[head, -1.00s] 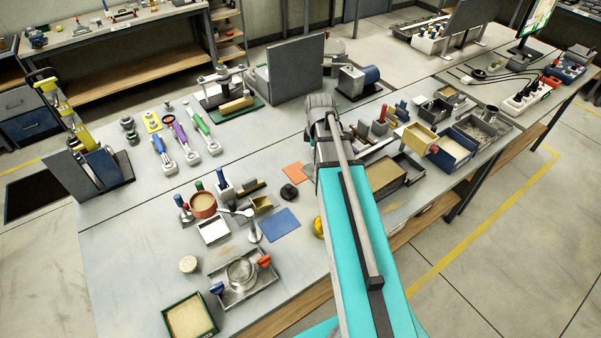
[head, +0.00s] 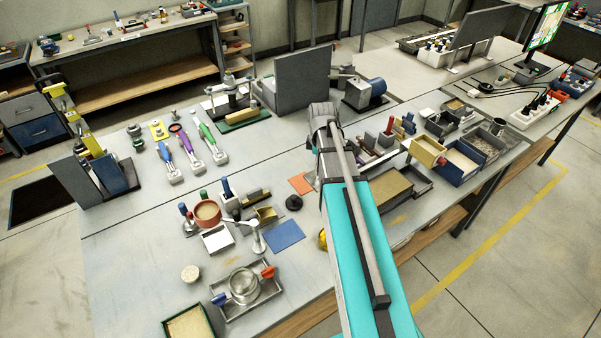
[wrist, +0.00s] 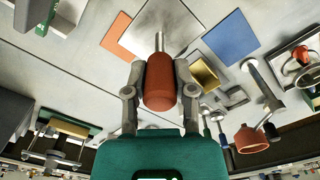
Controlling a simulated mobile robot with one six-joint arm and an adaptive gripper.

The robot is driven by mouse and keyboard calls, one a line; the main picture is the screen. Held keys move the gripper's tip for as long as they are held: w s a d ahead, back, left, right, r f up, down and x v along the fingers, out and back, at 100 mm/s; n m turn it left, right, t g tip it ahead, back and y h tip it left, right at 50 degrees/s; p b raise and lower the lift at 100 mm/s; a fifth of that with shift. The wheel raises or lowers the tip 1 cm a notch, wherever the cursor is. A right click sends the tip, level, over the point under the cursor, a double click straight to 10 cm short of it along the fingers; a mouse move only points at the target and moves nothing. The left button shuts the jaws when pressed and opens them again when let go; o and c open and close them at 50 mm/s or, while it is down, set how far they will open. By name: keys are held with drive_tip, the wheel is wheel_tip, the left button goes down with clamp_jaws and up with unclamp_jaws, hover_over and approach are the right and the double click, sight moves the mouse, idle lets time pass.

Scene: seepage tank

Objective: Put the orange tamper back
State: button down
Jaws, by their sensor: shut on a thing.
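The orange tamper (wrist: 160,82) shows in the wrist view, with a rounded reddish-orange handle and a thin metal shaft. A square grey plate (wrist: 160,22) is at the shaft's far end and looks like its foot. My gripper (wrist: 160,88) is shut on the handle, one finger on each side. The plate seems to be above the bench, but its height is hard to judge. An orange square (head: 301,185) and a blue square (head: 285,234) lie flat on the bench (head: 130,255).
A yellow box (head: 427,150) and blue bin (head: 462,162) are right of my arm.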

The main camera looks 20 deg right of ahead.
drive_tip(key=w+a+f+b, duration=0.1)
drive_tip(key=w+f+b, duration=0.6)
drive_tip(key=w, duration=0.3)
drive_tip(key=shift+f, duration=0.35)
drive_tip(key=shift+w+f+b, duration=0.2)
drive_tip(key=shift+f+b, duration=0.8)
drive_tip(key=shift+w+f+b, duration=0.2)
drive_tip(key=shift+f+b, duration=0.8)
